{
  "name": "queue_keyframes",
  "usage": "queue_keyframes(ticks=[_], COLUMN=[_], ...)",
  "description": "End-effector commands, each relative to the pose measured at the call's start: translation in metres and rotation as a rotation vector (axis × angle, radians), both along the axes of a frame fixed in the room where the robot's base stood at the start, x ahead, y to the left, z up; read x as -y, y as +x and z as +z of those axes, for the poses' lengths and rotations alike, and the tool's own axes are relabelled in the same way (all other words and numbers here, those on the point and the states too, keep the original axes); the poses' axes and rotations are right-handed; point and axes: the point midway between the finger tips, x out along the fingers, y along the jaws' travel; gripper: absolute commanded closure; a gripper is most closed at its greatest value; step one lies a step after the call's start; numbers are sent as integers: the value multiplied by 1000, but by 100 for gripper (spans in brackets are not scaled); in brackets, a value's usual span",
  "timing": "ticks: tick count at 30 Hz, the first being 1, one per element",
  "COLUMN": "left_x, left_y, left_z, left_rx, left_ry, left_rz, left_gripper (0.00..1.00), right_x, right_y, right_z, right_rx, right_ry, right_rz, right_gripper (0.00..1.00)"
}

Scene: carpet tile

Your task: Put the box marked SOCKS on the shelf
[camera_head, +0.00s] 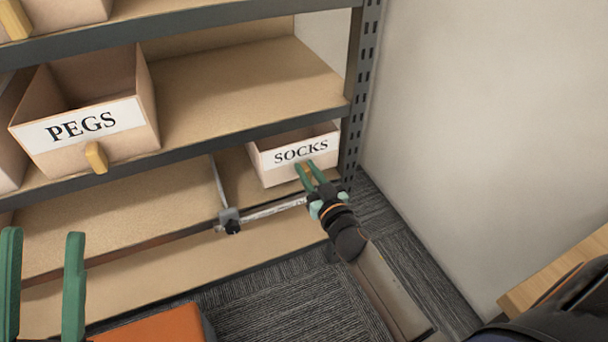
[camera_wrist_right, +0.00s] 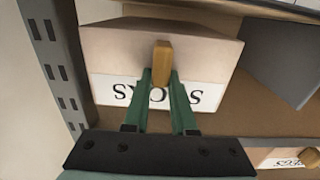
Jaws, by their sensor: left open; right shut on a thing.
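The SOCKS box (camera_head: 265,170) is an open cardboard bin with a white label and a small wooden tab on its front. It is at the right end of the shelf's (camera_head: 130,215) lower level, beside the dark post, and looks upright. My right gripper (camera_head: 306,168) is at the box's front, shut on the tab; the wrist view shows the tab (camera_wrist_right: 162,62) at its fingertips (camera_wrist_right: 162,75). The fingers cover part of the label there. How far in the box sits is hard to tell. My left gripper (camera_head: 43,236) is open and empty at the lower left.
A PEGS box (camera_head: 140,120) stands on the level above, with bare board to its right. A thin divider with a bracket (camera_head: 230,218) stands left of the SOCKS box. The dark perforated post (camera_head: 358,90) is close on its right. An orange object (camera_head: 155,325) is below.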

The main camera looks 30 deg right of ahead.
Motion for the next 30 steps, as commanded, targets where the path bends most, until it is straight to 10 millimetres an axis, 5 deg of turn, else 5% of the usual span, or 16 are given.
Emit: queue_keyframes(ticks=[10, 21, 22, 30], left_x=[5, 5, 6, 5], left_y=[2, 2, 2, 2], left_z=[-43, -43, -43, -42], left_rx=[-14, -16, -16, -14], left_ry=[29, 24, 24, 29], left_rz=[13, 15, 15, 17], left_gripper=[50, 50, 50, 50], right_x=[-5, -6, -6, -6], right_y=[-11, -12, -12, -12], right_z=[-35, -36, -37, -36], right_rx=[2, 2, -1, 0], right_ry=[0, 1, 0, 0], right_rz=[-2, -3, -3, -3], right_gripper=[100, 100, 75, 46])
